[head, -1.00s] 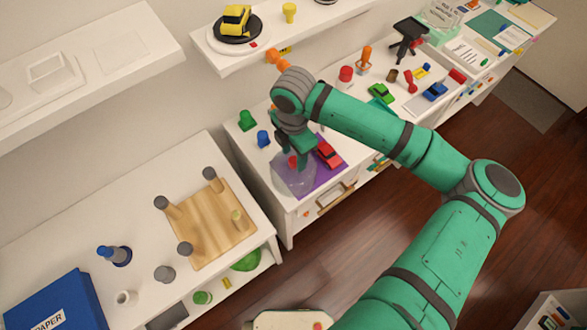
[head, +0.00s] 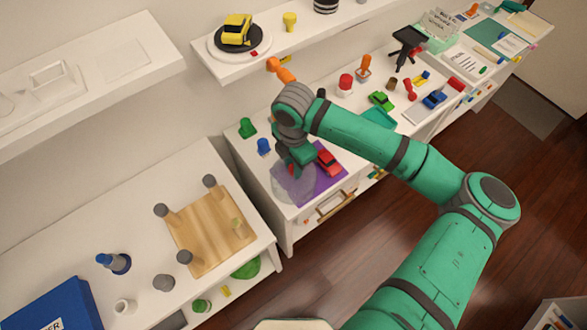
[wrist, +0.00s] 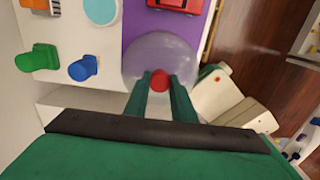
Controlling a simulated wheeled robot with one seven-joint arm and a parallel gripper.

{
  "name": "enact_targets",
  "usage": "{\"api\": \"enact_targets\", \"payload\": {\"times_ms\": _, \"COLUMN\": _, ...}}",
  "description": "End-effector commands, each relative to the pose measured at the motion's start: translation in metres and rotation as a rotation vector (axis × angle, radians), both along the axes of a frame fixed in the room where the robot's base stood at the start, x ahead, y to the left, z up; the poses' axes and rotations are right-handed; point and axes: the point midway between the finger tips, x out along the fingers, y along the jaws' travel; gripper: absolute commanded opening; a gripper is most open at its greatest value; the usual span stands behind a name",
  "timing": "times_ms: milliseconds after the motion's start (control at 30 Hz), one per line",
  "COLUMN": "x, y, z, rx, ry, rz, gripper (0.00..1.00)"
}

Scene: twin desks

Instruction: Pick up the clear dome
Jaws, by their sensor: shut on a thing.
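The clear dome (head: 291,187) is see-through, with a red knob (wrist: 160,80) on top. In the head view it is at the front left corner of the purple mat (head: 322,186) on the far desk. My gripper (wrist: 160,92) is above the dome, its two green fingers shut on the red knob. In the head view my gripper (head: 294,168) partly hides the knob. Whether the dome touches the mat or is a little above it, I cannot tell.
A red toy car (head: 328,162) lies on the mat close to the dome. A blue piece (head: 263,147) and a green piece (head: 247,127) stand to the left. The shelf (head: 222,72) hangs behind my arm. The desk's front edge is near the dome.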

Motion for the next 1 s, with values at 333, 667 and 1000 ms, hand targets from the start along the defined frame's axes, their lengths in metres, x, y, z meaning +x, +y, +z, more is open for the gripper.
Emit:
{"api": "enact_targets", "payload": {"times_ms": 333, "x": -0.007, "y": -0.003, "z": 0.039, "rx": -0.002, "ry": -0.003, "rz": 0.002, "gripper": 0.00}}
{"api": "enact_targets", "payload": {"times_ms": 667, "x": -0.071, "y": -0.019, "z": 0.099, "rx": -0.003, "ry": -0.003, "rz": 0.002, "gripper": 0.00}}
{"api": "enact_targets", "payload": {"times_ms": 1000, "x": -0.125, "y": -0.032, "z": 0.123, "rx": -0.001, "ry": -0.002, "rz": 0.001, "gripper": 0.00}}
